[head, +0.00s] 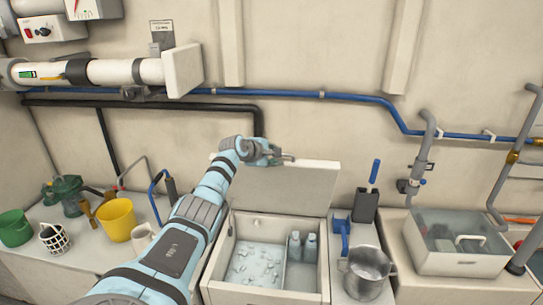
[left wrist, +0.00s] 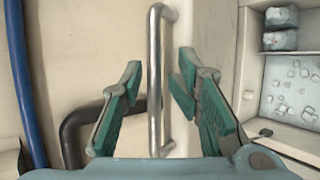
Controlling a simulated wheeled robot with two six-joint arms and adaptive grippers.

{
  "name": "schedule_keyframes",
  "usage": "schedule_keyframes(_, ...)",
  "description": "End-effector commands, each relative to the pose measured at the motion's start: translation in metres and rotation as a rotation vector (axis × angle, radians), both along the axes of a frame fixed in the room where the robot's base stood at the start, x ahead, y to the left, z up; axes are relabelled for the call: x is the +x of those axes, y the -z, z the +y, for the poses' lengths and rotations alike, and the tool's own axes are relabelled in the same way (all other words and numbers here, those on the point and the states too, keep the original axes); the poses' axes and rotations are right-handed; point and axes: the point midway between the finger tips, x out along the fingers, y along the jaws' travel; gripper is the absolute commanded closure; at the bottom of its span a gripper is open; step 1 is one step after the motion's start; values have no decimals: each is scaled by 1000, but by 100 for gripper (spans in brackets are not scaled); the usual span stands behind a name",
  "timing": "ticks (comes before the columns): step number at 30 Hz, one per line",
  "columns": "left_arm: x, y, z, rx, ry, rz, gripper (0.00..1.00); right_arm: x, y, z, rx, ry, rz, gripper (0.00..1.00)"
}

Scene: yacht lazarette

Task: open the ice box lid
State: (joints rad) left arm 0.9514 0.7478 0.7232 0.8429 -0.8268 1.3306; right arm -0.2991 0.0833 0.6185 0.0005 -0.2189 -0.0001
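The ice box (head: 222,268) stands open on the counter, with ice and bottles inside. Its lid (head: 290,190) is raised and stands up at the back of the box, near the wall. My left gripper (head: 272,153) is at the lid's upper edge. In the left wrist view the metal bar handle (left wrist: 157,85) runs between the two green fingers of the gripper (left wrist: 158,88). The fingers are open, with a gap on both sides of the bar. The box's inside also shows at the right of that view. My right gripper is not in view.
A blue pipe (head: 355,97) and a black pipe (head: 190,105) run along the wall behind the lid. A yellow bucket (head: 118,220) stands left of the box. A metal pot (head: 365,272) and a clear-topped bin (head: 458,262) stand to its right.

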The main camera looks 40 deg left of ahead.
Motion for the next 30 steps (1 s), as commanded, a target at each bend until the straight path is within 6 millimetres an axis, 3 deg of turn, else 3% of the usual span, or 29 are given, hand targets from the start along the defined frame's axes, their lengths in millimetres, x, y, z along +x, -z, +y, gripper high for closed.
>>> schedule_keyframes(5,-17,-9,1,9,-3,0,70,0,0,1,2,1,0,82)
schedule_keyframes(16,-93,-53,-14,12,-4,6,70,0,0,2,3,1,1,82)
schedule_keyframes(26,-101,-60,-20,0,1,2,70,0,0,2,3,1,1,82)
schedule_keyframes(30,-106,-65,-16,50,23,18,88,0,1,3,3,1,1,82)
